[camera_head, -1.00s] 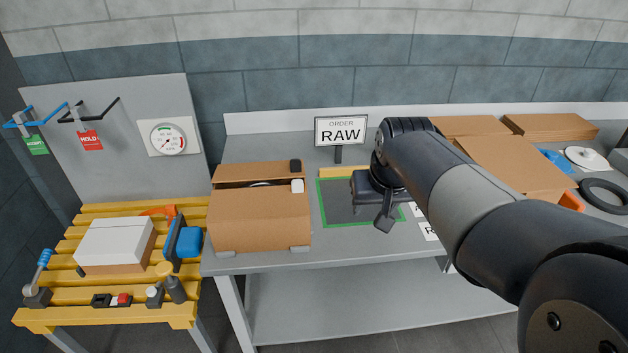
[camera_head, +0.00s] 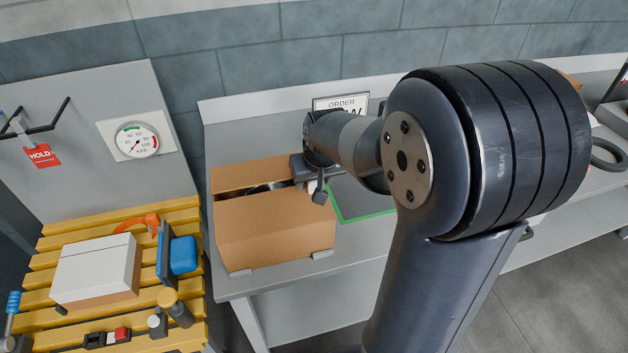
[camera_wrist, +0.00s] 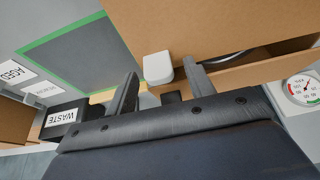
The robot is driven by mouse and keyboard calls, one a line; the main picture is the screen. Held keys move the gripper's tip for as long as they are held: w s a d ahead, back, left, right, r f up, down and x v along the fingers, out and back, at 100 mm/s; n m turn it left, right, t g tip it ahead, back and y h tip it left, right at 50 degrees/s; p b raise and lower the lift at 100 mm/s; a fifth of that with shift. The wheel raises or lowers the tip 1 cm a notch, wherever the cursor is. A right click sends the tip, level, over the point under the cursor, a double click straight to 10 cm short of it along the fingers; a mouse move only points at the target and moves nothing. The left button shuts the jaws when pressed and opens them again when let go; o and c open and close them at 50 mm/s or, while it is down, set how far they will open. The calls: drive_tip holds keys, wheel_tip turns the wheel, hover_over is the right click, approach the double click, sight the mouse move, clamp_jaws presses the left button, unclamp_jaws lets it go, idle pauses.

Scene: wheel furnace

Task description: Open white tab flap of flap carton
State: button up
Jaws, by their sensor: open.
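The flap carton (camera_head: 275,228) is a brown box at the left end of the grey bench, with a narrow gap along its top. Its white tab (camera_wrist: 157,67) shows in the wrist view at the carton's edge; in the head view my arm hides it. My gripper (camera_wrist: 160,71) is open, with one finger on each side of the tab in the wrist picture. I cannot tell whether either finger touches it. In the head view my gripper (camera_head: 308,178) is at the carton's right top corner.
A green-edged grey mat (camera_head: 352,200) lies right of the carton, and the ORDER sign (camera_head: 340,103) stands behind. A yellow slatted table (camera_head: 50,245) at left holds a white-topped box (camera_head: 95,268) and a blue clamp-like tool (camera_head: 180,255).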

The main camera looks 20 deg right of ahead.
drive_tip(key=shift+w+f, duration=0.15)
drive_tip(key=shift+f, duration=0.25)
clamp_jaws()
idle(0.4)
